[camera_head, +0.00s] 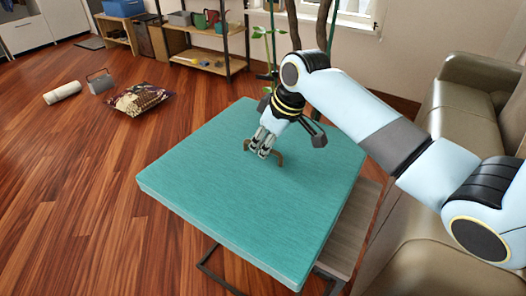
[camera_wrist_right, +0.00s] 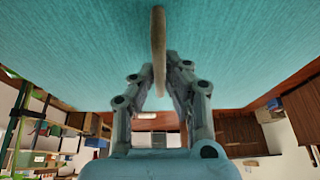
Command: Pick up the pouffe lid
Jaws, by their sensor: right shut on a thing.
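The pouffe lid (camera_head: 220,190) is a flat square teal slab in the middle of the head view. Its teal surface (camera_wrist_right: 80,50) also fills the upper part of the right wrist view. A brown handle (camera_head: 279,158) stands up from the middle of the lid. My right gripper (camera_head: 263,150) reaches down to the handle and is shut on it. In the right wrist view the handle (camera_wrist_right: 158,45) runs between the two fingers of the right gripper (camera_wrist_right: 160,82). My left gripper is in neither view.
A leather sofa (camera_head: 467,105) stands at the right. A wooden surface (camera_head: 350,225) with a dark metal frame lies below the lid's right side. Shelves (camera_head: 205,55) stand at the back.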

